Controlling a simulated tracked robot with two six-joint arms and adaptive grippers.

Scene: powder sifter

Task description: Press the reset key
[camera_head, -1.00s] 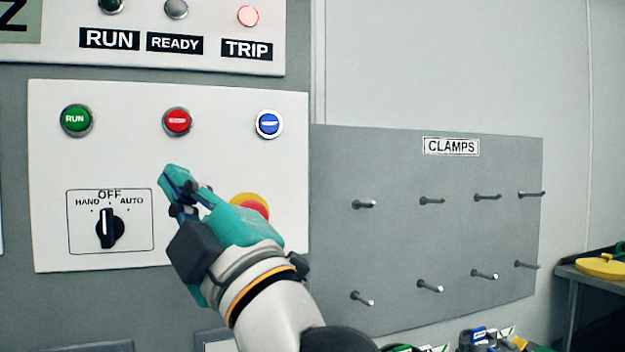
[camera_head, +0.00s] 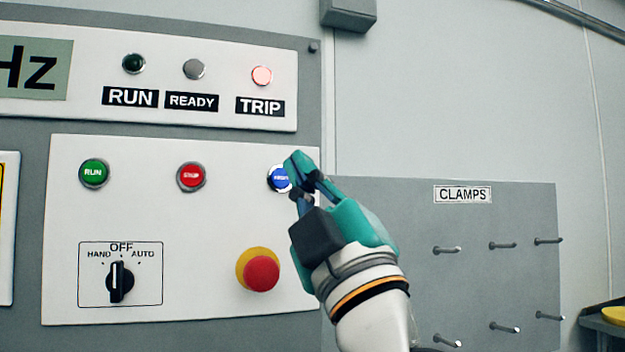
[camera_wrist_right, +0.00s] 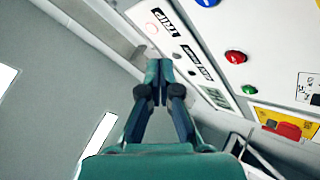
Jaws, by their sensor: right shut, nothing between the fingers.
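The blue reset key (camera_head: 277,178) is a round button in a silver ring at the upper right of the white control panel (camera_head: 215,215). Its right part is hidden behind my fingertips in the head view. My right gripper (camera_head: 299,168) is shut and empty, its tips overlapping the key's right edge there. In the right wrist view the gripper (camera_wrist_right: 159,72) points toward the panel, and the blue key (camera_wrist_right: 207,2) is cut by the top edge, right of the tips. I cannot tell the gap in depth. My left gripper is not in view.
A red stop button (camera_head: 191,177) and green run button (camera_head: 94,173) sit in the same row. A red-and-yellow emergency stop (camera_head: 260,273) protrudes below. The selector knob (camera_head: 120,281) points to OFF. The trip lamp (camera_head: 262,76) glows pinkish red. Clamp pegs (camera_head: 447,250) stick out at right.

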